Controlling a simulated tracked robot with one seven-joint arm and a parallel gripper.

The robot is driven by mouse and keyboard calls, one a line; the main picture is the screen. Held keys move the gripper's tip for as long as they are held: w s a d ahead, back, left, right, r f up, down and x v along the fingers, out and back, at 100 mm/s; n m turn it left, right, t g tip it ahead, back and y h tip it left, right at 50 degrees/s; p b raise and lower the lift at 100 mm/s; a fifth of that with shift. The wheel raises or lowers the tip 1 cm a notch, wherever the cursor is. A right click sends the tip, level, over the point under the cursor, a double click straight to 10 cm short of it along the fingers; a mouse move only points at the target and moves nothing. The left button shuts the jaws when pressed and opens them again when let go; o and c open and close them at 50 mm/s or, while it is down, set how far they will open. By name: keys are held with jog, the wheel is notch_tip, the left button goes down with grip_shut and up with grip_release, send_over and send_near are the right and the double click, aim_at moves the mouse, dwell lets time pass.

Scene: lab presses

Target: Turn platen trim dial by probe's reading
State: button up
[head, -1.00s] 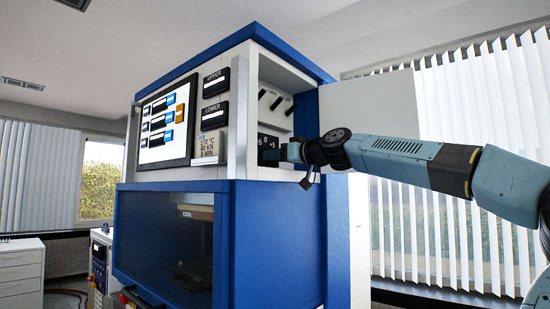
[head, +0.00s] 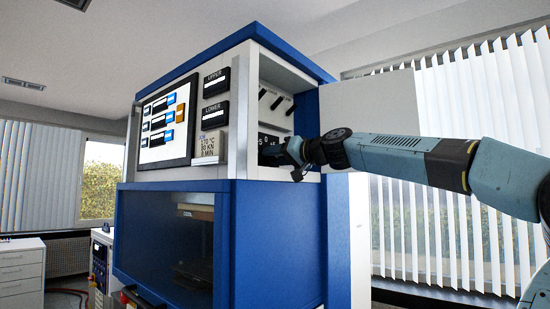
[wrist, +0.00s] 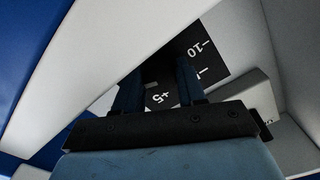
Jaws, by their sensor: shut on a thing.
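The press (head: 275,240) is a blue and white cabinet with an open recess on its right side. Low in that recess is a black scale plate (head: 268,139) with white numbers. In the wrist view the plate (wrist: 207,58) shows -10 and +5 marks, tilted in the picture. My gripper (head: 270,153) reaches into the recess from the right. In the wrist view its two dark fingers (wrist: 158,82) close in front of the plate, shut on the trim dial, which is mostly hidden in shadow between them. The dial's pointer and any probe reading cannot be made out.
Several black levers (head: 276,102) sit above the plate. The front carries a screen (head: 167,122), UPPER and LOWER displays and a small card (head: 208,146). The recess walls are close around my gripper. A white drawer cabinet (head: 22,275) stands far left.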

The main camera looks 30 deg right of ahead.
jog(key=m, duration=0.5)
jog(key=shift+m, duration=2.6)
jog(key=o, duration=1.1)
jog(key=shift+c, duration=0.2)
jog(key=v, duration=1.4)
